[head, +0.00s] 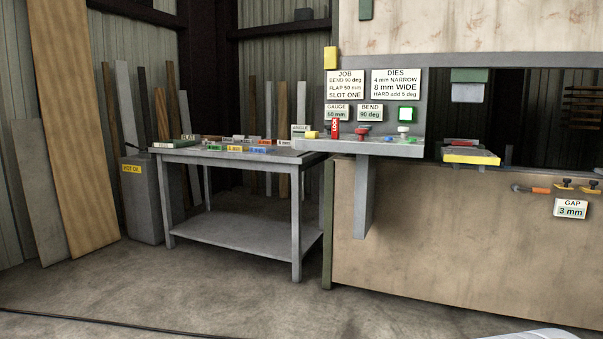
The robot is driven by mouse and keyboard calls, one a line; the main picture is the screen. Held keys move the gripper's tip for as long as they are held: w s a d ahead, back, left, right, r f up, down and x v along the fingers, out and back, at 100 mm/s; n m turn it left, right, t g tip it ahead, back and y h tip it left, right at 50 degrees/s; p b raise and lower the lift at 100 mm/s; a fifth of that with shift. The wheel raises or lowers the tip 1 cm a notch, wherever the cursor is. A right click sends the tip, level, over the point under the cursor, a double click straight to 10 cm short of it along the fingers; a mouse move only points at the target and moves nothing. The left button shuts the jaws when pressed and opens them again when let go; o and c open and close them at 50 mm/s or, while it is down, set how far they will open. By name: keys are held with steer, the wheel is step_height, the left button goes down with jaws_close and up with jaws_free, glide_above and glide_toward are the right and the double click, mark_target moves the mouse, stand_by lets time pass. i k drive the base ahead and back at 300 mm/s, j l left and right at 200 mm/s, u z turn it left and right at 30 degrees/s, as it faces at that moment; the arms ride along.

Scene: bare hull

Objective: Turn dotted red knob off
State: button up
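A small dark red knob (362,132) stands on the grey ledge (385,148) at the front of the big machine, right of the middle of the head view. It is too small to tell whether it has dots or which way it is turned. An upright red piece with white marks (335,128) stands just left of it, and I cannot tell whether that is a knob. My gripper is not in view.
A yellow-edged block (471,156) sits right of the ledge. Orange and yellow handles are farther right, above the GAP label (570,208). A grey table (235,155) with coloured blocks stands left of the machine. The concrete floor (190,285) in front is mostly clear.

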mark_target(361, 132)
steer(key=i+j+z, duration=0.35)
steer(key=i+j, duration=0.15)
steer(key=i+j+z, duration=0.35)
steer(key=i+j, duration=0.2)
steer(key=j+z, duration=0.2)
steer(key=j, duration=0.4)
